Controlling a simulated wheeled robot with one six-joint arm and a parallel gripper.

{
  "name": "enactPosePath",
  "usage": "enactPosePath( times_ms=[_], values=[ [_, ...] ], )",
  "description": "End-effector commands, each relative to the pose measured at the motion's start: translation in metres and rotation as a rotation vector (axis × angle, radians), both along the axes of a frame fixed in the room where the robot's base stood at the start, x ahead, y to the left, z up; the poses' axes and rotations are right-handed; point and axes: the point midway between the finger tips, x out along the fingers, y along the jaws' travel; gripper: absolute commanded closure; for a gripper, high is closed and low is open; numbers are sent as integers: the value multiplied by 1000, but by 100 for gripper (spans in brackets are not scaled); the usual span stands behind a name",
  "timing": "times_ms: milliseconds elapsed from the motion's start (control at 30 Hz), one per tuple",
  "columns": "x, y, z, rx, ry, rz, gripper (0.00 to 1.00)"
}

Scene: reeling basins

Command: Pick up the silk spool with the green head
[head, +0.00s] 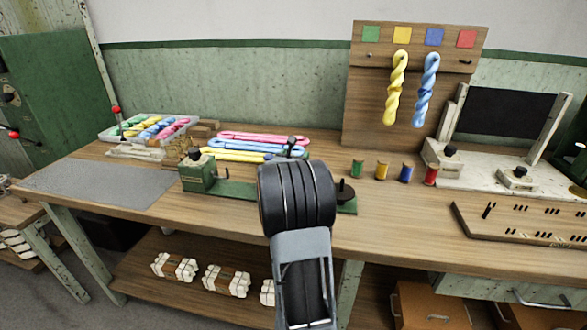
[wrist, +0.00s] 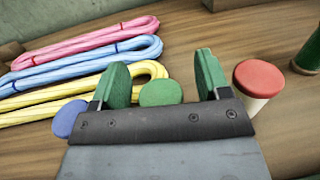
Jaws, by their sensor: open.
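In the wrist view, a round green head (wrist: 160,94) shows between the two fingers of my gripper (wrist: 162,64). The gripper is open, with a green pad on each finger. The lower part of this spool is hidden behind the gripper body, and I cannot tell how far down the fingers reach beside it. A red-headed spool (wrist: 258,80) with a pale body stands just right of the right finger. A blue-headed spool (wrist: 67,118) is left of the left finger, partly covered by the gripper. In the head view, my arm hides the gripper and these spools.
Pink, blue and yellow skeins (head: 262,140) lie beyond the gripper. Small green (head: 357,169), yellow (head: 381,171), blue (head: 405,174) and red (head: 431,177) thread reels stand to the right. A green clamp device (head: 196,177) is left of my arm.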

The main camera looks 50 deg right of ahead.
Motion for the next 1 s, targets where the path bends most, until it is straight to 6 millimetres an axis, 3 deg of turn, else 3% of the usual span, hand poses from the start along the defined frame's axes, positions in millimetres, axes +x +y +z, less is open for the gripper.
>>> enactPosePath(
  times_ms=[267, 800, 1000],
  values=[
    [1, -2, 0, 0, 0, 0, 31],
    [1, -1, 0, 0, 0, 0, 83],
    [1, -1, 0, 0, 0, 0, 85]
  ],
)
